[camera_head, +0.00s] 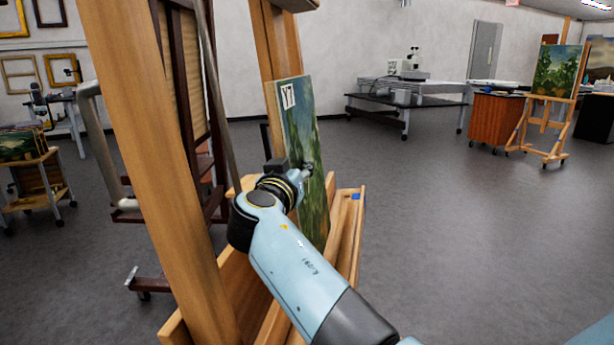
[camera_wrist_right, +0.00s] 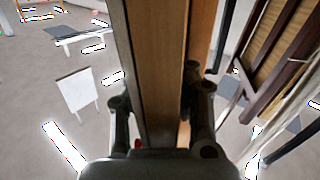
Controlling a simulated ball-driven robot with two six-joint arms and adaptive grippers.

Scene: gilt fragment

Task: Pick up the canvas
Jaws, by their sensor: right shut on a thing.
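My right gripper (camera_head: 296,170) is shut on the canvas's near side edge at about mid-height. In the right wrist view its fingers (camera_wrist_right: 160,108) stand on either side of a long upright brown edge, and the contact is partly hidden. My left gripper is not in view.
The easel's thick post stands close to my right arm on the left. A dark easel (camera_head: 180,60) is behind it. A wheeled cart (camera_head: 40,187) stands far left. A grey table (camera_head: 410,92) and another easel with a painting (camera_head: 556,72) are far back.

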